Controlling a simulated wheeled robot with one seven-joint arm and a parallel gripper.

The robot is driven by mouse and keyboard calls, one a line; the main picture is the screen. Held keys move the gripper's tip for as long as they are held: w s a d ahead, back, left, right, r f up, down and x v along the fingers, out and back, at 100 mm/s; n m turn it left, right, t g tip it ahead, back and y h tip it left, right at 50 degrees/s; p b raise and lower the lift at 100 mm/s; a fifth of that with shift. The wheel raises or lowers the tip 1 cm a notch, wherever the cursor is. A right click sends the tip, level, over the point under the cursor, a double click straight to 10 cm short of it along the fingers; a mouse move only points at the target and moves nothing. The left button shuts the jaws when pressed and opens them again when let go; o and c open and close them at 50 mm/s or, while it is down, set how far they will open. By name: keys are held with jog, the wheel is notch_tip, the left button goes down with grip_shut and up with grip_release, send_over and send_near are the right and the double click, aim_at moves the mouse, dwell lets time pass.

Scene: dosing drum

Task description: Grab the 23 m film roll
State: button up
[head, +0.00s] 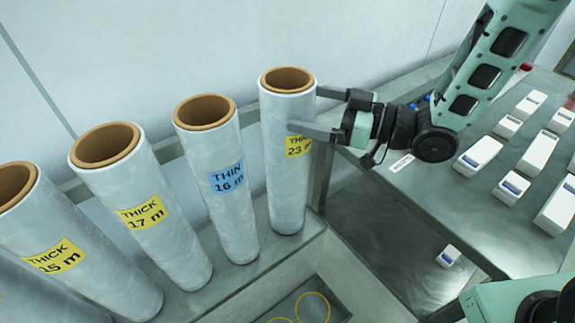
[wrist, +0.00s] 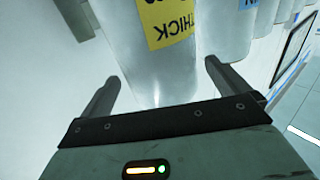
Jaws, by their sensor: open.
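The 23 m film roll (head: 287,180) stands upright at the right end of a row, with a brown core and a yellow label reading "THICK 23 m". My gripper (head: 304,109) is open at its upper part. One finger reaches along its right edge and the other crosses in front, by the label. In the wrist view the two fingers of my gripper (wrist: 162,85) stand on either side of a pale roll (wrist: 165,75) with a yellow "THICK" label, upside down. Whether the fingers touch the roll cannot be told.
Left of it stand the "THIN 16 m" roll (head: 228,215), the "THICK 17 m" roll (head: 160,235) and the "THICK 15 m" roll (head: 75,260) on a metal ledge (head: 290,245). A metal table (head: 430,205) with several white boxes is at the right.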

jog(key=p+x, duration=0.1)
jog(key=x, duration=0.4)
jog(key=shift+w+f+p, duration=0.15)
jog(key=shift+f+p, duration=0.1)
jog(key=shift+p, duration=0.1)
jog(key=c, duration=1.5)
jog(key=shift+a+r, duration=0.1)
jog(key=shift+r, duration=0.05)
jog(key=shift+c, duration=1.1)
